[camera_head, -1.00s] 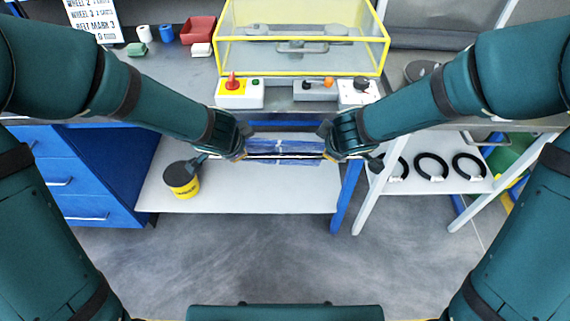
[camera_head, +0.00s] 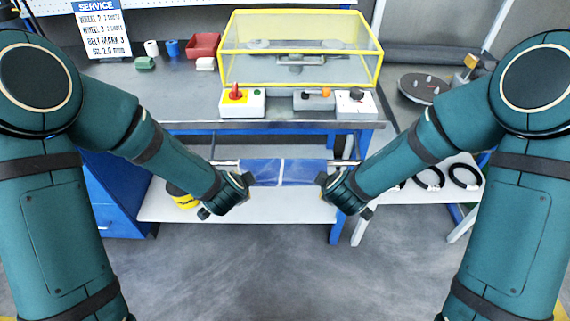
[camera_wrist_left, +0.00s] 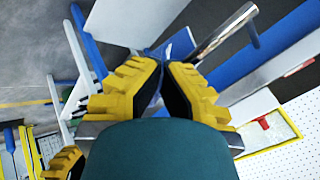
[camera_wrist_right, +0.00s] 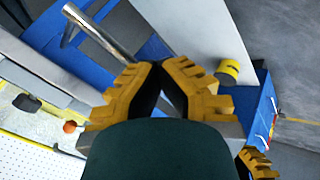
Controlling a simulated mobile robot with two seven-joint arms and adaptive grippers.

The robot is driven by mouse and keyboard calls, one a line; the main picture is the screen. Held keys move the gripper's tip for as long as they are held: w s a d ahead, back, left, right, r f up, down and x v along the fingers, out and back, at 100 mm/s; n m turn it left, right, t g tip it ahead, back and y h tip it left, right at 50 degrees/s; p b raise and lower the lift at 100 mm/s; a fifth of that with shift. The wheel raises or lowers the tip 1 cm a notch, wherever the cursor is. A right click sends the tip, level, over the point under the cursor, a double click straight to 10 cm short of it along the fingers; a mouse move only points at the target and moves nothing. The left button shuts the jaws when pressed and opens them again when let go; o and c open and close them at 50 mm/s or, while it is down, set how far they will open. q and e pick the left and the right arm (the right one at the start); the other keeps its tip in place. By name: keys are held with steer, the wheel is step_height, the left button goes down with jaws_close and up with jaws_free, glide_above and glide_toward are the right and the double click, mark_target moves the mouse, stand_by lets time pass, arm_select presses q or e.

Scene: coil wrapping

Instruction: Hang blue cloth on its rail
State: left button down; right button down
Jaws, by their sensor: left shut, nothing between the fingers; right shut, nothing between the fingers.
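The blue cloth (camera_head: 284,173), with a pale vertical stripe, hangs at the metal rail (camera_head: 345,162) below the front edge of the workbench. Its top edge lies level with the rail, whose ends show on both sides. My left gripper (camera_head: 248,180) is shut and empty beside the cloth's left end. My right gripper (camera_head: 324,180) is shut and empty beside its right end. The left wrist view shows its closed fingertips (camera_wrist_left: 163,62) with the rail (camera_wrist_left: 225,32) beyond. The right wrist view shows its closed fingertips (camera_wrist_right: 156,66) and the rail (camera_wrist_right: 102,35). Head-view contact with the cloth is unclear.
The workbench (camera_head: 190,97) above carries a yellow-framed clear guard (camera_head: 300,48), a red-button box (camera_head: 242,102) and other controls. A white lower shelf (camera_head: 270,210) holds a yellow-black container (camera_head: 183,196), partly behind my left arm. Black rings (camera_head: 464,176) lie on the right shelf.

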arm_select(q)
steer(key=shift+a, duration=0.1)
arm_select(e)
steer(key=shift+d, duration=0.15)
arm_select(q)
steer(key=c, duration=0.9)
jaws_free()
steer(key=shift+c, duration=0.2)
arm_select(e)
steer(key=c, duration=0.9)
jaws_free()
steer(key=shift+c, duration=0.2)
arm_select(q)
steer(key=shift+s, duration=0.15)
arm_select(e)
steer(key=shift+s, duration=0.15)
